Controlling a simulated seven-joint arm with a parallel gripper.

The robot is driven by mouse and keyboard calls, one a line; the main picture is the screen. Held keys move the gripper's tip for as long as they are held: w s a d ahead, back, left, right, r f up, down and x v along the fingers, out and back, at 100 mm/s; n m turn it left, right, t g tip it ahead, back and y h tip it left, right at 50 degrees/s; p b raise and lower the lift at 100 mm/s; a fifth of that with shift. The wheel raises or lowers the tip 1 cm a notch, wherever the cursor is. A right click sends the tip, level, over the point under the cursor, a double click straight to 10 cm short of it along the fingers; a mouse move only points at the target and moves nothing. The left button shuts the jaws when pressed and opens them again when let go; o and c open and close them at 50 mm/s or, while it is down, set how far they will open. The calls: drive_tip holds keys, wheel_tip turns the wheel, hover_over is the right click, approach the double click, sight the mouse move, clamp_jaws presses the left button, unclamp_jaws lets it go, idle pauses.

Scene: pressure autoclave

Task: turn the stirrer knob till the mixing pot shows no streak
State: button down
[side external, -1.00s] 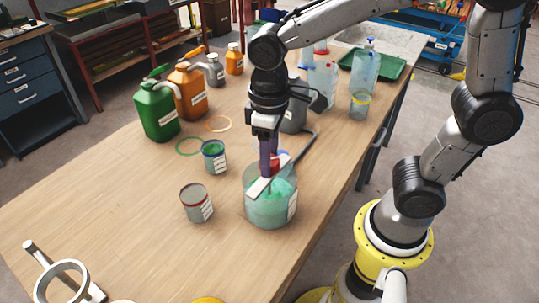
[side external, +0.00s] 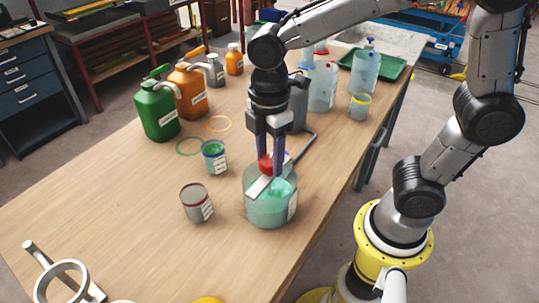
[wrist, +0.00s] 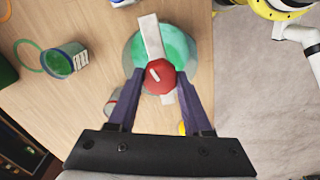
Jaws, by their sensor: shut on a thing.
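The mixing pot (side external: 268,212) is a clear container near the table's right edge, with a pale bar (side external: 257,189) across its top. The stirrer knob (side external: 266,163) is red and stands on the bar; in the wrist view the knob (wrist: 159,77) shows a white mark on top. My gripper (side external: 268,168) points down and is shut on the knob, with one purple finger on each side, as the wrist view of the gripper (wrist: 159,83) also shows. The pot's green content (wrist: 180,47) has lighter and darker patches; the bar and knob hide part of it.
Two open tins (side external: 196,203) (side external: 214,157) stand left of the pot. Green and orange jugs (side external: 158,110) (side external: 188,90) stand farther back. Clear bottles and a cup (side external: 359,106) are at the back right. A bent grey rod runs behind the pot.

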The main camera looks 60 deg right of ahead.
sight(270, 159)
drive_tip(key=n, duration=0.5)
drive_tip(key=shift+r+n, duration=0.15)
drive_tip(key=shift+n, duration=0.15)
drive_tip(key=n, duration=0.5)
drive_tip(key=shift+n, duration=0.7)
drive_tip(key=shift+c, duration=1.6)
unclamp_jaws()
wheel_tip(270, 159, up, 14)
drive_tip(key=shift+f, duration=0.2)
